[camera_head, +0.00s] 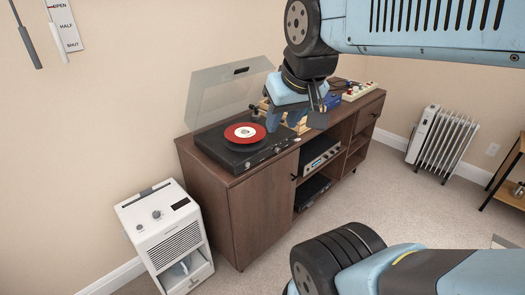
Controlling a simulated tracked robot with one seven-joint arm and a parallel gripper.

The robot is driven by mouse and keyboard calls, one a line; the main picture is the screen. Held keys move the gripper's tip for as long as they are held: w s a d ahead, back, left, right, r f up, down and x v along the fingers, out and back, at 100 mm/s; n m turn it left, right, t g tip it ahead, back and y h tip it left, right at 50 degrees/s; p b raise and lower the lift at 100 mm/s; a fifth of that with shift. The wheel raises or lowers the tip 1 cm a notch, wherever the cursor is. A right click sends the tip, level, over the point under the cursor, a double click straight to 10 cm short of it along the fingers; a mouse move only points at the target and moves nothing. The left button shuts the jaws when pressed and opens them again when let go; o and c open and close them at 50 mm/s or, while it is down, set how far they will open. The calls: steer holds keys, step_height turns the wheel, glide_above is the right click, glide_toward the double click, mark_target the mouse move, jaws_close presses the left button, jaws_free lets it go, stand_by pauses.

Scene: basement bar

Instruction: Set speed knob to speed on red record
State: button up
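A black turntable (232,156) with a raised clear lid (228,92) sits on the left end of a wooden cabinet. A red record (245,132) with a pale centre lies on its platter. Small controls show along the turntable's front and right edges. They are too small to tell which is the speed knob or to read the speed marked on the record. My gripper (294,121) hangs over the cabinet, at or just beyond the turntable's right end. Its fingers look apart, with nothing visibly held. It hides part of the turntable's right side.
The wooden cabinet (263,205) has an amplifier (320,155) on an open shelf. Tan and blue items stand behind my gripper, and a pale device with knobs (360,91) is farther right. A white appliance (165,235) stands at left, a radiator (442,140) at right.

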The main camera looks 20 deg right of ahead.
steer(key=shift+w+a, duration=0.1)
steer(key=shift+a, duration=0.15)
